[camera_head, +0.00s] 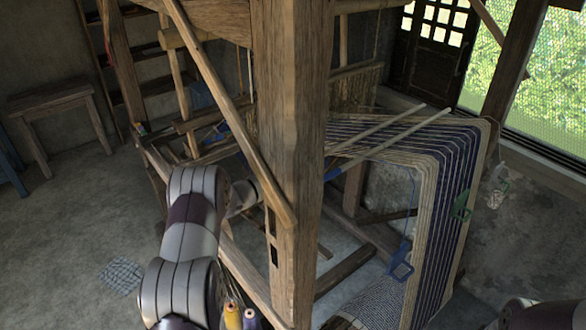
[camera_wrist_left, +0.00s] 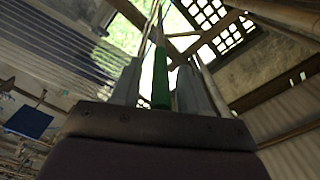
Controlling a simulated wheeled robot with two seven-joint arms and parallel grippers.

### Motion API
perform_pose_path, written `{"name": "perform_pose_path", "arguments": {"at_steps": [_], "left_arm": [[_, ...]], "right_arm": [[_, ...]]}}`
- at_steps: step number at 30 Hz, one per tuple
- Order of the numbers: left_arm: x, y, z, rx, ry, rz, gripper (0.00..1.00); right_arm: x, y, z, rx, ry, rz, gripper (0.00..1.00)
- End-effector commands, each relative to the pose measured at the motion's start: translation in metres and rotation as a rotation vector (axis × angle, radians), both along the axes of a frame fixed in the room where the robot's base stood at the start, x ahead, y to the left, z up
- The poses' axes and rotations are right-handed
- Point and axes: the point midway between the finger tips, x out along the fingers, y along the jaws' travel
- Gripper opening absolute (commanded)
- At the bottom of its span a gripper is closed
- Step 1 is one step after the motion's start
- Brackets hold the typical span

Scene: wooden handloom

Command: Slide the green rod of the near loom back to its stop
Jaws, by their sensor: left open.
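The green rod (camera_wrist_left: 160,76) shows in the left wrist view, standing between the two grey fingers of my left gripper (camera_wrist_left: 158,84). The fingers are open, with one on each side of the rod; I cannot tell whether either touches it. In the head view my left arm (camera_head: 190,215) reaches up and right to the near loom's frame. The thick wooden post (camera_head: 298,150) and diagonal brace hide its fingers and the green rod there. The rod's stop cannot be made out. My right gripper is out of view.
Striped blue and cream cloth (camera_head: 440,160) hangs over the loom's right side, with a blue clip (camera_head: 400,262) and a green clip (camera_head: 462,206). Yellow and purple spools (camera_head: 233,315) stand below my left arm. A wooden stool (camera_head: 55,105) is at far left. Open floor lies left.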

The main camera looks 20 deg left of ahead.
Motion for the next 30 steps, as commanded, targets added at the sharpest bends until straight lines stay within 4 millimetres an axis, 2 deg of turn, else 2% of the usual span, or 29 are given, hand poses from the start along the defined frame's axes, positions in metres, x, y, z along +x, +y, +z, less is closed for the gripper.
{"name": "perform_pose_path", "arguments": {"at_steps": [1, 5, 6, 11, 20, 29, 30], "left_arm": [[0.0, 0.0, 0.0, 0.0, 0.0, 0.0, 0.44], [0.0, 0.0, 0.0, 0.0, 0.0, 0.0, 0.02], [0.0, 0.0, 0.0, 0.0, 0.0, 0.0, 0.0], [-0.001, -0.002, 0.001, 0.0, 0.0, -0.001, 0.0], [-0.022, -0.038, 0.014, -0.001, 0.0, -0.002, 0.0], [-0.024, -0.041, 0.015, 0.0, 0.0, -0.004, 0.0], [-0.024, -0.041, 0.014, 0.0, 0.0, -0.004, 0.29]], "right_arm": [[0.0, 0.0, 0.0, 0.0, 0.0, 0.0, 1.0], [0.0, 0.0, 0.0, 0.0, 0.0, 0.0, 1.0], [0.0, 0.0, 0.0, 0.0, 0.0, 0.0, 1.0], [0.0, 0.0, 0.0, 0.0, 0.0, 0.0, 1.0], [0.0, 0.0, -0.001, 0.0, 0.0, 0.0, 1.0], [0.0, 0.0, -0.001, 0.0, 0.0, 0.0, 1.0], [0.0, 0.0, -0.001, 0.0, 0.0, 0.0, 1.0]]}}
